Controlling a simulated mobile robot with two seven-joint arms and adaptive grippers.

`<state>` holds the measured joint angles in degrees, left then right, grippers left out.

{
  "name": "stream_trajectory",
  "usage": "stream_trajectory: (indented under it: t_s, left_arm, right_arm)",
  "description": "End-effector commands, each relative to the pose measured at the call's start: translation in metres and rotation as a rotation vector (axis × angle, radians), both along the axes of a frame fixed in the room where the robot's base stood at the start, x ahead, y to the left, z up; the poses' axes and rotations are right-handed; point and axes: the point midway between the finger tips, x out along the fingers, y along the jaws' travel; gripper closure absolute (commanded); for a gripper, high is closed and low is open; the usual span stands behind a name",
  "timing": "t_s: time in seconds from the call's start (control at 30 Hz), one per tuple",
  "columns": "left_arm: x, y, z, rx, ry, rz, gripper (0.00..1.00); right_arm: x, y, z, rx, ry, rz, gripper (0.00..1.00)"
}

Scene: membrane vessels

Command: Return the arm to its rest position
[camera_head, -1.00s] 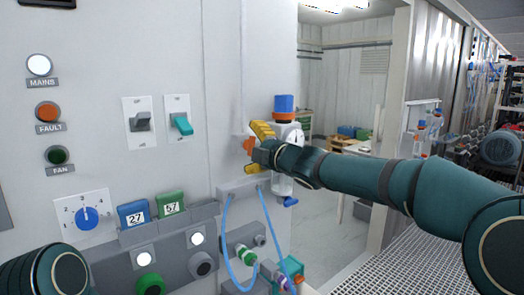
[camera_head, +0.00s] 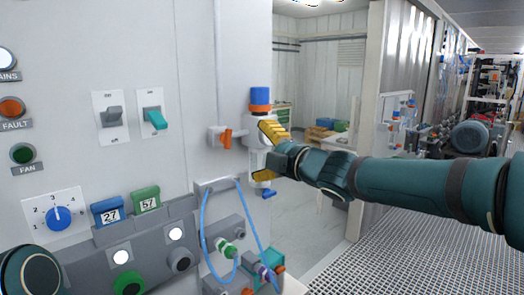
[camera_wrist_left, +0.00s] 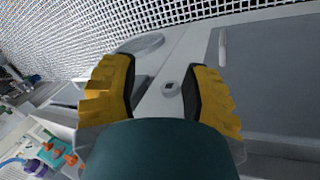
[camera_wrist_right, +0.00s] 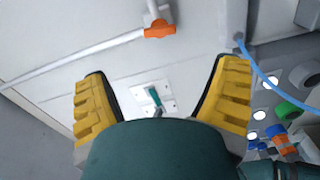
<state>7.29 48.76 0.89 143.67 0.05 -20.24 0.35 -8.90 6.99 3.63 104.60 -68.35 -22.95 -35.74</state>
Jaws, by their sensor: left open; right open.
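My right arm (camera_head: 400,185) reaches in from the right of the head view. Its gripper (camera_head: 268,143) is in front of a white filter unit with a blue cap (camera_head: 260,96) beside the panel. In the right wrist view the right gripper (camera_wrist_right: 165,95) is open with its yellow fingers apart and nothing between them. An orange valve handle (camera_wrist_right: 160,29) lies beyond the fingers; it also shows in the head view (camera_head: 227,138). My left gripper (camera_wrist_left: 160,85) is open and empty in the left wrist view. In the head view only part of my left arm (camera_head: 32,272) shows at the lower left.
The panel carries a grey switch (camera_head: 112,116), a teal switch (camera_head: 155,119), a blue dial (camera_head: 57,217) and displays reading 27 and 57. Blue hoses (camera_head: 205,235) loop below. A doorway opens behind the right arm. Grating floor (camera_head: 385,255) lies at the lower right.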

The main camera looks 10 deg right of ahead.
Motion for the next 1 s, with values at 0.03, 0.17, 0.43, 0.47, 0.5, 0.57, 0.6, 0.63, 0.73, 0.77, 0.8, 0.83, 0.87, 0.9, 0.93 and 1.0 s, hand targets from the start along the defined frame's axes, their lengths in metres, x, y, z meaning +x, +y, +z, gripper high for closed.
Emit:
stream_trajectory:
  t_s: [0.03, 0.17, 0.43, 0.47, 0.5, 0.57, 0.6, 0.63, 0.73, 0.77, 0.8, 0.83, 0.87, 0.9, 0.93, 1.0]
  left_arm:
    - [0.0, 0.0, 0.0, 0.0, 0.0, 0.0, 0.53]
    - [0.0, 0.0, 0.0, 0.0, 0.0, 0.0, 0.53]
    - [0.0, 0.0, 0.0, 0.0, 0.0, 0.0, 0.53]
    - [0.0, 0.0, 0.0, 0.0, 0.0, 0.0, 0.53]
    - [0.0, 0.0, 0.0, 0.0, 0.0, 0.0, 0.53]
    - [0.0, 0.0, 0.0, 0.0, 0.0, 0.0, 0.53]
    - [0.0, 0.0, 0.0, 0.0, 0.0, 0.0, 0.53]
    - [0.0, 0.0, 0.0, 0.0, 0.0, 0.0, 0.53]
    - [0.0, 0.0, 0.0, 0.0, 0.0, 0.0, 0.53]
    - [0.0, 0.0, 0.0, 0.0, 0.0, 0.0, 0.53]
    - [0.0, 0.0, 0.0, 0.0, 0.0, 0.0, 0.53]
    - [0.0, 0.0, 0.0, 0.0, 0.0, 0.0, 0.53]
    - [0.0, 0.0, 0.0, 0.0, 0.0, 0.0, 0.53]
    - [0.0, 0.0, 0.0, 0.0, 0.0, 0.0, 0.53]
    - [0.0, 0.0, 0.0, 0.0, 0.0, 0.0, 0.53]
    - [0.0, 0.0, 0.0, 0.0, 0.0, 0.0, 0.53]
  right_arm:
    - [0.0, 0.0, 0.0, 0.0, 0.0, 0.0, 0.13]
    - [0.001, 0.0, -0.001, 0.002, 0.004, -0.001, 0.13]
    - [0.016, 0.004, -0.087, 0.142, 0.254, -0.034, 0.13]
    - [0.017, 0.004, -0.104, 0.17, 0.303, -0.045, 0.13]
    - [0.018, 0.005, -0.127, 0.211, 0.372, -0.061, 0.13]
    - [0.018, 0.005, -0.161, 0.271, 0.472, -0.089, 0.13]
    - [0.017, 0.004, -0.183, 0.31, 0.54, -0.11, 0.13]
    - [0.015, 0.004, -0.201, 0.341, 0.591, -0.128, 0.13]
    - [0.006, 0.002, -0.256, 0.437, 0.756, -0.195, 0.13]
    - [0.002, 0.002, -0.273, 0.467, 0.807, -0.218, 0.13]
    - [-0.004, 0.001, -0.295, 0.504, 0.871, -0.25, 0.13]
    - [-0.009, 0.0, -0.311, 0.533, 0.919, -0.276, 0.13]
    - [-0.014, -0.001, -0.327, 0.561, 0.968, -0.302, 0.13]
    - [-0.023, -0.002, -0.348, 0.598, 1.032, -0.34, 0.13]
    - [-0.03, -0.003, -0.363, 0.625, 1.08, -0.37, 0.13]
    - [-0.048, -0.005, -0.398, 0.689, 1.188, -0.445, 0.13]
